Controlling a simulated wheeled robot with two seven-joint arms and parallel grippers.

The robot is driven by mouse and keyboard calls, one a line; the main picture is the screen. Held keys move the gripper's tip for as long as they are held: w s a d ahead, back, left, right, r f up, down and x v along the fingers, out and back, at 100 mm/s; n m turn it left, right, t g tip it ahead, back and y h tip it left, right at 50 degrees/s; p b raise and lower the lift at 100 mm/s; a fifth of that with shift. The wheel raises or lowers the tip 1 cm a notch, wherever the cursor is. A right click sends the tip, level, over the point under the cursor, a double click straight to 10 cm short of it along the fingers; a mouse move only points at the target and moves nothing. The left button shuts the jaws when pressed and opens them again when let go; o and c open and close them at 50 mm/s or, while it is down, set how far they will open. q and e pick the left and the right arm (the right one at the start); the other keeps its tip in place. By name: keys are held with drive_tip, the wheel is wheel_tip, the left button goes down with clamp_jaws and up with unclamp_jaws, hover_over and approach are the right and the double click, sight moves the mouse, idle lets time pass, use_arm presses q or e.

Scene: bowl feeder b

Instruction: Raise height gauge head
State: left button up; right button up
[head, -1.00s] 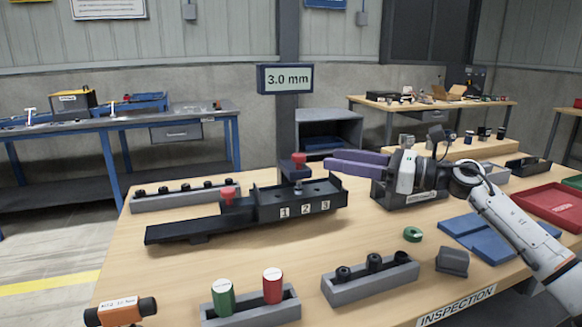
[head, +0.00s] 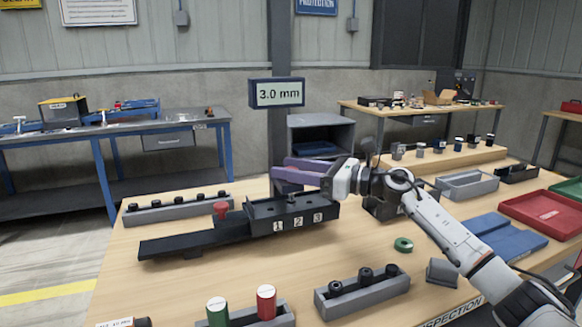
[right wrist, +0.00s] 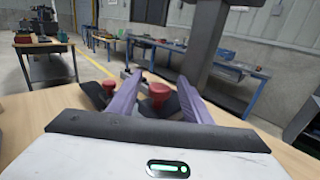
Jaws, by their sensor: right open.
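My right gripper (head: 283,169), with purple fingers, is open above the black gauge fixture (head: 188,243) marked 1, 2, 3. In the head view it hides the gauge head and its red knob. The right wrist view shows a red knob (right wrist: 158,91) between the open fingers (right wrist: 161,77), apparently the gauge head's; contact cannot be told. A second red knob (head: 221,208) stands on the fixture's left part, and also shows in the right wrist view (right wrist: 110,87). A display (head: 277,93) reads 3.0 mm. My left gripper is not in view.
A grey rack with black pegs (head: 178,208) stands behind the fixture. In front are a grey peg holder (head: 362,297), a green cylinder (head: 217,312), a red cylinder (head: 266,302) and a green ring (head: 403,244). Blue plates and a red tray (head: 545,213) lie right.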

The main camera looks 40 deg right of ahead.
clamp_jaws()
wheel_tip(320, 180, up, 6)
drive_tip(key=p, duration=0.3)
drive_tip(key=shift+d, duration=0.1)
drive_tip(key=shift+r, duration=0.3)
drive_tip(key=shift+c, duration=0.9)
unclamp_jaws()
drive_tip(key=shift+o, duration=0.9)
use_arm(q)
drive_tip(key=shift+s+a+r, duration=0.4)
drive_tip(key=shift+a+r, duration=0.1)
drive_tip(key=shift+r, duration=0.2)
use_arm(e)
drive_tip(key=shift+f, duration=0.2)
